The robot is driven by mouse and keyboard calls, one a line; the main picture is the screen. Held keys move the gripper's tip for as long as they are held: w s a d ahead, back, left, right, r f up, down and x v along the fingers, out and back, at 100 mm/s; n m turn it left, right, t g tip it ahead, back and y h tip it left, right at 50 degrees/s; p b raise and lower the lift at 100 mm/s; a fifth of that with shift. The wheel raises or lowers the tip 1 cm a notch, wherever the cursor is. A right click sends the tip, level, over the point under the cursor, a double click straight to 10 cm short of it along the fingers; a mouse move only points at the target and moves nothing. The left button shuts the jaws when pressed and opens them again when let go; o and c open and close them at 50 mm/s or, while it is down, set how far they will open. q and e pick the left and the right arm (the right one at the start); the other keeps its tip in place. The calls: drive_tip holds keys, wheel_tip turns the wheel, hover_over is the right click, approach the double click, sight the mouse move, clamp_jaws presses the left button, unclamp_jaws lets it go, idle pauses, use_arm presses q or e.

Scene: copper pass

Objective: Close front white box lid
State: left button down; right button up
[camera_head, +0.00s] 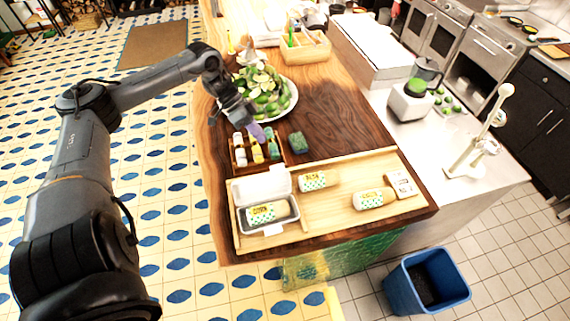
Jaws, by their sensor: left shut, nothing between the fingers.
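The white box (267,229) sits at the left end of a light wooden tray (330,213) near the counter's front edge. Its lid (261,184) is open, tilted up on the far side. A wrapped, labelled item (262,213) lies inside the box. My right gripper is out of view.
Two wrapped rolls (314,181) (369,200) and a small white packet (402,184) lie on the tray. A green sponge (298,142) is right of the rack. A plate of limes (287,99) stands behind. Bare dark counter (345,128) is to the right.

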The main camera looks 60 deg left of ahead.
use_arm(q)
wheel_tip(320, 180, up, 2)
drive_tip(key=s+a+n, duration=0.1)
drive_tip(key=b, duration=0.4)
approach(283, 171)
wheel_tip(283, 171, down, 3)
drive_tip(key=w+a, duration=0.2)
drive_tip(key=d+p, duration=0.3)
drive_tip(key=shift+s+d+f+g+p, duration=0.1)
drive_tip(key=shift+d+f+g+p, duration=0.15)
drive_tip(key=shift+d+g+p, duration=0.05)
drive_tip(key=shift+s+d+r+p, duration=0.1)
drive_tip(key=shift+s+d+p, duration=0.1)
drive_tip(key=shift+d+p, duration=0.6)
drive_tip(key=shift+d, duration=0.15)
